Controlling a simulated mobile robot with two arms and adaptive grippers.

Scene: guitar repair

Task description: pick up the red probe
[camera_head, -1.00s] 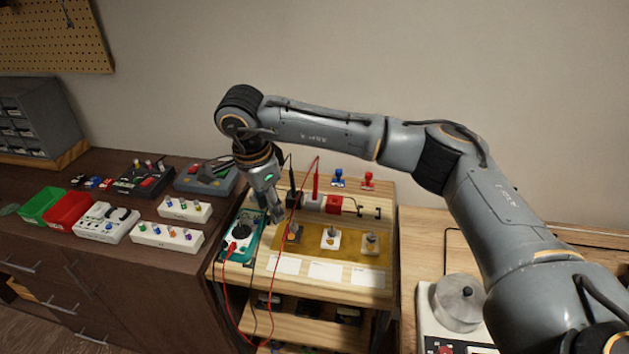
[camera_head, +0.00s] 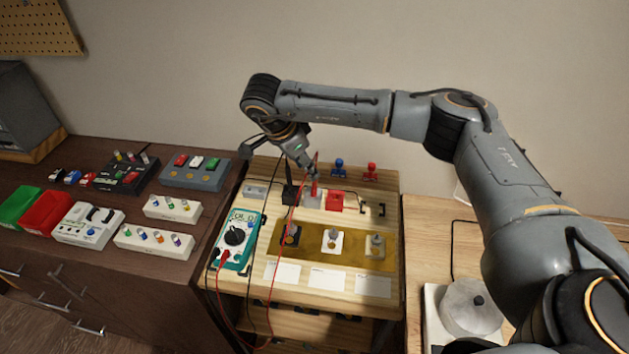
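The red probe (camera_head: 314,188) stands upright in a light grey holder (camera_head: 315,203) at the back of the wooden bench. Its red cable hangs down in front of the bench. My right gripper (camera_head: 312,174) points down at the probe's upper end, and its fingers overlap the top in this view. The fingers are too small here to tell whether they are open or closed around it. The black probe (camera_head: 290,190) stands in a dark holder just to the left. The teal multimeter (camera_head: 249,226) lies at the bench's left. My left gripper is not in view.
A red block (camera_head: 335,201) sits close right of the probe's holder. Blue (camera_head: 338,168) and red (camera_head: 370,171) fixtures stand behind. A brass-coloured plate (camera_head: 357,248) with three small parts lies in front. Loose cables hang over the bench front.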

